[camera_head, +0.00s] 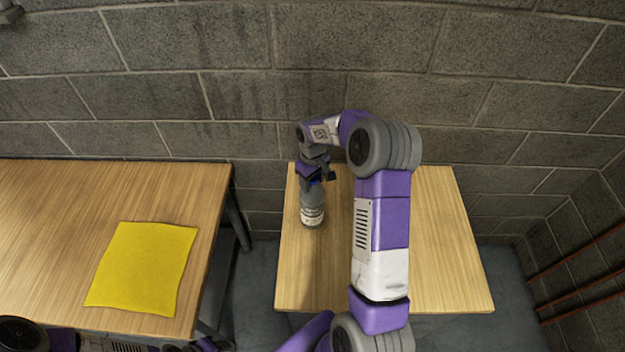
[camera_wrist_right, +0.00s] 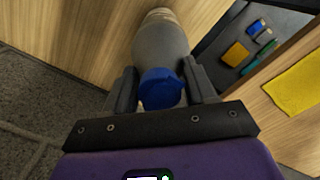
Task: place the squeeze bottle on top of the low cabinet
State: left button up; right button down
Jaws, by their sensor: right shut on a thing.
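The squeeze bottle (camera_head: 312,208) is grey with a pale label band and stands upright at the left part of the low cabinet's wooden top (camera_head: 440,240). Its blue cap shows in the right wrist view, where the grey bottle body (camera_wrist_right: 163,45) points away from my wrist. My right gripper (camera_head: 318,180) reaches down from above and is shut on the bottle near its cap, with one finger on each side. Whether the bottle's base touches the top is hard to tell. My left gripper is not clearly in view; only parts of my left arm show at the bottom left.
A wooden table (camera_head: 60,200) with a yellow cloth (camera_head: 145,268) stands at the left, with a gap between it and the cabinet. A grey block wall is behind. The right wrist view shows small items, including a yellow one (camera_wrist_right: 236,54), on a dark surface.

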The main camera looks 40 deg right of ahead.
jog(key=shift+c, duration=1.6)
grip_release()
jog(key=shift+r, duration=0.15)
notch_tip(320, 180, up, 12)
jog(key=shift+f, duration=0.1)
